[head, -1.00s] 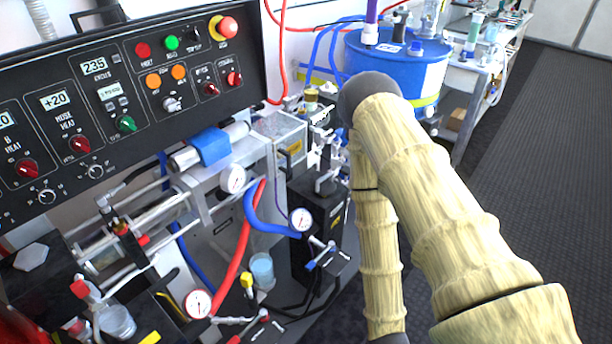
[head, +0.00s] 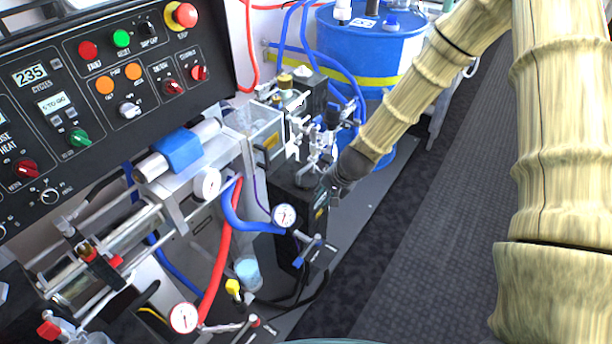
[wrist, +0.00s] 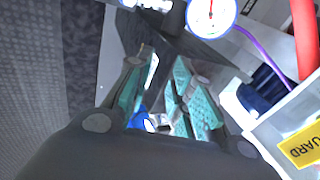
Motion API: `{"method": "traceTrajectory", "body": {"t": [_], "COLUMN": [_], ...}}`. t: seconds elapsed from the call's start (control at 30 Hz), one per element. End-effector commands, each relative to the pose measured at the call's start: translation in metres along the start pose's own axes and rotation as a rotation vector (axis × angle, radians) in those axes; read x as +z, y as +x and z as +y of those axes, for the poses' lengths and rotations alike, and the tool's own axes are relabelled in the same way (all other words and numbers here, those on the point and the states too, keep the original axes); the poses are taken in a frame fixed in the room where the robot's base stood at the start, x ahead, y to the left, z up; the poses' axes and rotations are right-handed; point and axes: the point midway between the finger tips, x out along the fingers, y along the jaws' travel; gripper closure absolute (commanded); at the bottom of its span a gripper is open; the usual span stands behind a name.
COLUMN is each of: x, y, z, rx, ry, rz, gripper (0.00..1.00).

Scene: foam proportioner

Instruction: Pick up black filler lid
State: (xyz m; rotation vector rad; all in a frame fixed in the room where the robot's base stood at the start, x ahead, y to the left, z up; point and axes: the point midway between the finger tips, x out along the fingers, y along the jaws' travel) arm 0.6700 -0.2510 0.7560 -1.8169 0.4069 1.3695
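A round dark cap (head: 308,179), which may be the black filler lid, sits on top of the black tank (head: 292,215) in the head view. Metal fittings partly cover it, so I cannot be sure. My gripper (wrist: 166,78) shows in the wrist view with its two teal-padded fingers apart. I see nothing held between them; a blue and white item shows beyond, low between the fingers. In the head view the dark end of my arm is just right of the tank; my fingers are hard to make out there. I cannot clearly identify the lid in the wrist view.
The clear guard box (head: 262,128), silver fittings (head: 318,150) and a pressure gauge (head: 285,215) crowd the tank. Blue and red hoses (head: 222,250) run below. A blue drum (head: 370,50) stands behind. The dark floor (head: 430,240) at right is open.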

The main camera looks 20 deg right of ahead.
Motion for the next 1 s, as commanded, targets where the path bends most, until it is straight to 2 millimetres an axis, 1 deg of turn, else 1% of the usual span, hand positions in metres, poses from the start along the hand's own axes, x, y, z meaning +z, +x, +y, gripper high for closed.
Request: {"method": "traceTrajectory", "body": {"t": [0.03,0.13,0.23,0.33,0.47,0.8,1.0], "x": [-0.016,-0.038,-0.051,-0.058,-0.06,-0.06,-0.06], "y": [-0.014,-0.035,-0.05,-0.056,-0.051,-0.017,-0.005], "z": [-0.02,-0.049,-0.067,-0.075,-0.077,-0.083,-0.085], "rx": [-0.041,-0.101,-0.142,-0.162,-0.166,-0.165,-0.165], "ry": [0.04,0.103,0.143,0.163,0.169,0.167,0.166], "rz": [0.004,-0.001,-0.006,-0.009,-0.011,-0.01,-0.011], "gripper": [0.77,0.77,0.77,0.77,0.77,0.77,0.77]}}
